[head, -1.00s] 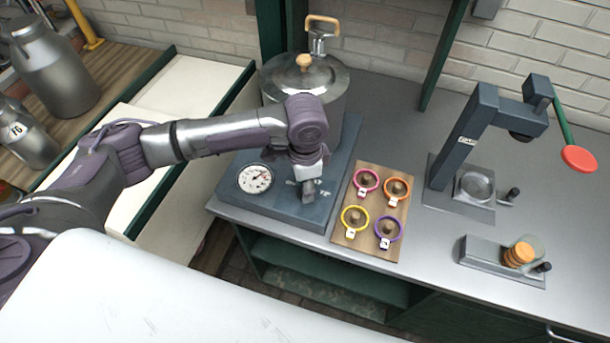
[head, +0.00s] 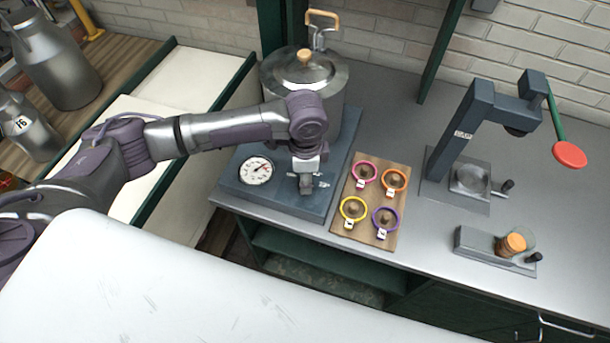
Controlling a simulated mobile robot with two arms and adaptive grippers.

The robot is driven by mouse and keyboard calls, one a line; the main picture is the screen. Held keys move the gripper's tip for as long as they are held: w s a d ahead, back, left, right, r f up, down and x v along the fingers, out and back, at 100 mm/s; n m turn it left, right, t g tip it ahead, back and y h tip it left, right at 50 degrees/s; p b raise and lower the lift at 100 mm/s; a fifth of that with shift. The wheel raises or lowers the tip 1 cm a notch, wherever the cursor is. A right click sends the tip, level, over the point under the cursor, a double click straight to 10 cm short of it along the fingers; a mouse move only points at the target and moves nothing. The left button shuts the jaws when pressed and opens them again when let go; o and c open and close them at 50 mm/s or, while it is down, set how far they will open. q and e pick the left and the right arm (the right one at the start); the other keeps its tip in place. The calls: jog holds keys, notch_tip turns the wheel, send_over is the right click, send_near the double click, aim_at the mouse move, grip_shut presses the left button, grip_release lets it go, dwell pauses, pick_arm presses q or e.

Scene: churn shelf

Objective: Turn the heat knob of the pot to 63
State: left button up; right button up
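The metal pot (head: 330,82) with a wooden lid knob stands on a blue-grey heater base (head: 285,199) on the counter. My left gripper (head: 306,189) points down over the base's front right part, right of the dial. The heat knob is hidden at or under the gripper, and I cannot tell whether the fingers touch it or how far apart they are. My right gripper is not in view.
A wooden board (head: 370,208) with several coloured rings lies close right of the base. A lever press (head: 463,138) with a red handle end and a small metal device (head: 494,250) with an orange-topped jar stand further right. Milk cans (head: 52,62) are at the left.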

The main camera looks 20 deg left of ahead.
pick_arm(q)
jog(key=o, duration=0.4)
jog(key=shift+c, duration=0.2)
notch_tip(320, 180, up, 12)
dwell(0.6)
